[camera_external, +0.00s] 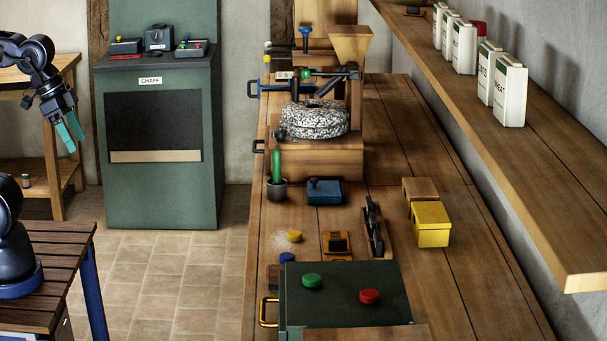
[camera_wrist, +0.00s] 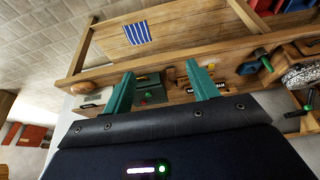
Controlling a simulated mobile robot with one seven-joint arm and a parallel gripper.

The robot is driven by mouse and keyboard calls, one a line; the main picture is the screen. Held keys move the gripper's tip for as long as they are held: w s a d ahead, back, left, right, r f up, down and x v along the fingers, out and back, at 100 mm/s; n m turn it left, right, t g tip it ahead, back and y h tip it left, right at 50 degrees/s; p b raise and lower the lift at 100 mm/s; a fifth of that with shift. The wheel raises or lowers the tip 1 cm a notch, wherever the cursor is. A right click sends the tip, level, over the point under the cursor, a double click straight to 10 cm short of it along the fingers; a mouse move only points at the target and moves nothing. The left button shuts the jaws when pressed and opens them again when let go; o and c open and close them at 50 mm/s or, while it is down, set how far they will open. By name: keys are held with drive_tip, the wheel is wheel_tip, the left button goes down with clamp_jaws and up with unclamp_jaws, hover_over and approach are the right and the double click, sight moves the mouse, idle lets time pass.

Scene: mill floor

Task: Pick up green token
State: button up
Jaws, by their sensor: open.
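The green token (camera_external: 312,280) is a small round disc lying on top of a dark green box (camera_external: 345,312) at the near end of the long wooden bench. A red token (camera_external: 369,296) lies to its right on the same top. My gripper (camera_external: 69,137) is at the far left of the external view, raised, well away from the bench, with teal fingers pointing down. In the wrist view my gripper (camera_wrist: 162,75) has its fingers spread, with nothing held. A dark green box (camera_wrist: 148,88) shows small between them; I cannot make out the green token there.
A yellow token (camera_external: 294,236) and a blue token (camera_external: 287,258) lie on the bench (camera_external: 400,155) behind the box. A millstone (camera_external: 315,120), green-handled pot (camera_external: 277,188), blue box (camera_external: 325,192) and yellow box (camera_external: 432,224) stand farther back. A shelf (camera_external: 480,115) overhangs the right.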

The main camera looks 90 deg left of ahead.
drive_tip(key=w+d+r+m+h, duration=0.1)
drive_tip(key=w+d+m, duration=0.25)
drive_tip(key=w, duration=0.95)
drive_tip(key=m+h, duration=0.3)
drive_tip(key=m, duration=0.3)
hover_over(311, 277)
drive_tip(key=s+a, duration=0.2)
drive_tip(key=shift+n, duration=0.25)
drive_tip(key=f, duration=2)
drive_tip(key=shift+s+f, duration=0.15)
drive_tip(key=shift+s, duration=0.05)
drive_tip(key=shift+a+x, duration=0.15)
drive_tip(key=shift+x, duration=1.2)
drive_tip(key=shift+a+x, duration=0.15)
drive_tip(key=shift+x, duration=1.15)
drive_tip(key=shift+s+f, duration=0.1)
drive_tip(key=shift+f, duration=0.05)
drive_tip(key=c, duration=1.1)
drive_tip(key=shift+o, duration=0.2)
